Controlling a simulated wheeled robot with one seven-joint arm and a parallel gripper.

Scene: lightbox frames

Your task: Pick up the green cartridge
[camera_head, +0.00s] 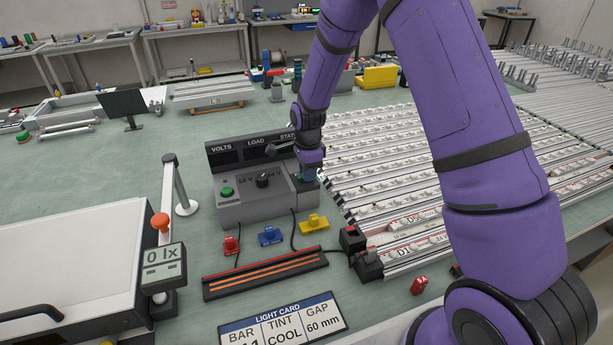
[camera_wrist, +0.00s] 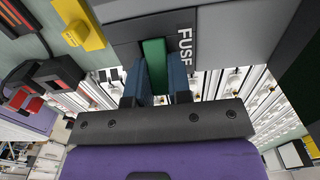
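The green cartridge (camera_wrist: 154,62) stands at the dark slot panel marked FUSE in the wrist view. My gripper (camera_wrist: 160,82) has one blue finger on each side of it, with no clear gap on either side, so it looks shut on the cartridge. The cartridge's far end meets the panel; I cannot tell how deep it sits. In the head view my gripper (camera_head: 304,176) is low over the right end of the grey control box (camera_head: 244,207); only a small bit of green shows there.
Red (camera_head: 232,245), blue (camera_head: 270,236) and yellow (camera_head: 314,224) pieces lie in front of the box. A black tray with orange strips (camera_head: 264,274) lies nearer. Rows of light bars (camera_head: 385,150) fill the right. Open green tabletop (camera_head: 75,178) is at left.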

